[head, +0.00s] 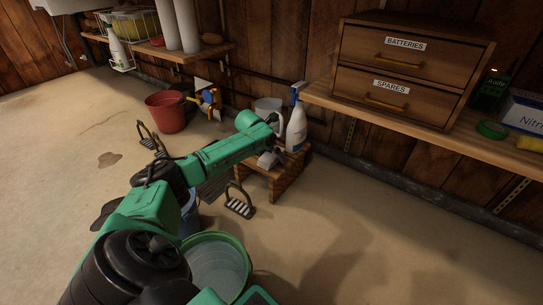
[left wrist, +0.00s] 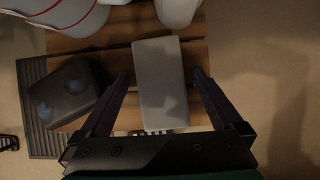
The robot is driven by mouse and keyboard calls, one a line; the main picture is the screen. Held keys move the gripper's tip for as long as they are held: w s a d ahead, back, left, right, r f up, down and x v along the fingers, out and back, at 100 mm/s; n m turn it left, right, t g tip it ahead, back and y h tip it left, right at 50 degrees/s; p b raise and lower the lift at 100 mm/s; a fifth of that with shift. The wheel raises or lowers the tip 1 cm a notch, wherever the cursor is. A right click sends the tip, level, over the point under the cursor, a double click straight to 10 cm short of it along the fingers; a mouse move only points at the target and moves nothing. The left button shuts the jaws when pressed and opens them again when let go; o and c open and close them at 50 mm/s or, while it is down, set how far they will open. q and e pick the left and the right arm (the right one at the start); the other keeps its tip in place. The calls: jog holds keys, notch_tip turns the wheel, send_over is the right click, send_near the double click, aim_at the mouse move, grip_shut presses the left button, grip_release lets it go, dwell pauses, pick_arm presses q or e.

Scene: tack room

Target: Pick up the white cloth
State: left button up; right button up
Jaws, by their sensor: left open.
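The white cloth (left wrist: 162,84) looks like a folded, pale grey-white rectangle in the left wrist view. It lies on a small wooden stool (left wrist: 106,45), between the fingers of my left gripper (left wrist: 160,74), with a gap on each side. In the head view, a pale patch of the cloth (head: 267,160) shows on the stool (head: 287,179), under my left gripper (head: 276,149). My left gripper is open and points down over the stool. My right gripper is not in view.
A dark block (left wrist: 72,92) with pale patches lies left of the cloth. A spray bottle (head: 297,128) and a white container (head: 268,105) stand behind my gripper. A green-rimmed bucket (head: 245,250) stands in front. A red bucket (head: 166,112) is at left. Floor to the right is clear.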

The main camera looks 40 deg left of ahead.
pick_arm(q)
jog(key=shift+f, duration=0.15)
jog(key=shift+c, duration=0.6)
jog(key=c, duration=1.2)
